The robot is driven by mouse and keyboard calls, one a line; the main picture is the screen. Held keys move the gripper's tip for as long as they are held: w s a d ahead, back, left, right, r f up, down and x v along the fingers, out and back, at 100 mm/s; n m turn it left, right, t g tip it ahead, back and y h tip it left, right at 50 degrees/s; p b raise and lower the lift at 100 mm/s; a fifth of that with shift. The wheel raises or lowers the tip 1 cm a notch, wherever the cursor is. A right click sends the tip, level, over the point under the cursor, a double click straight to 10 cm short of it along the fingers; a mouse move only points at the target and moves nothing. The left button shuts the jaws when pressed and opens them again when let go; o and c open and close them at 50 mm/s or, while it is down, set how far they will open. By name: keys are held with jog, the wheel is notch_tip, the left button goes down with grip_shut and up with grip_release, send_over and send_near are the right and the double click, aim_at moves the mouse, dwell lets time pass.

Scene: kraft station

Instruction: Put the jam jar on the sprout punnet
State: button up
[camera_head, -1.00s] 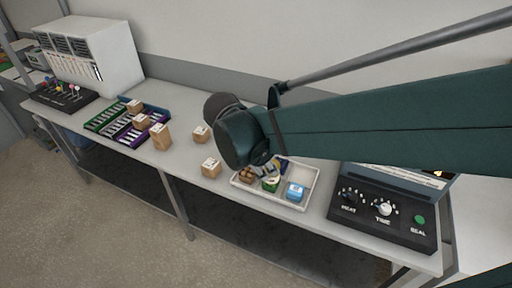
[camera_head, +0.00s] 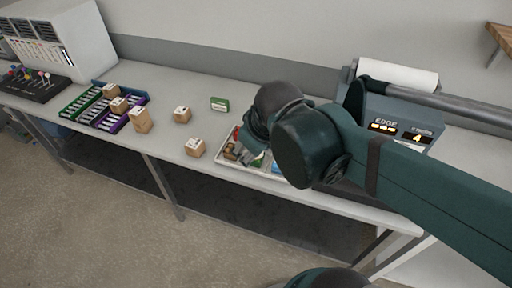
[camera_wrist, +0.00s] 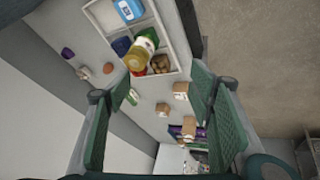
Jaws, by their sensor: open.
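My gripper (camera_wrist: 158,98) is open, its two green fingers wide apart and nothing between them. In the head view my gripper (camera_head: 254,152) is over the left part of the white tray (camera_head: 225,163), partly hidden by my arm. In the wrist view the divided tray (camera_wrist: 176,25) holds a jar with a yellowish lid (camera_wrist: 137,56), which looks like the jam jar, beside a green-and-white item (camera_wrist: 149,38). A brown lumpy item (camera_wrist: 160,63) sits next to them. I cannot tell which thing is the sprout punnet.
Several kraft boxes (camera_head: 195,147) stand left of the tray. A green box (camera_head: 220,104) lies behind it. Green and purple racks (camera_head: 86,103) are farther left. A blue item (camera_wrist: 129,9) is in the tray. A grey machine (camera_head: 408,108) stands at right.

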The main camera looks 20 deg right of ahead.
jog(key=s+m, duration=0.1)
jog(key=m, duration=0.1)
jog(key=s+r+m+t, duration=0.1)
jog(key=m, duration=0.1)
jog(key=shift+a+r+y, duration=0.1)
jog(key=shift+a+y, duration=0.1)
jog(key=shift+y, duration=0.2)
dwell(1.0)
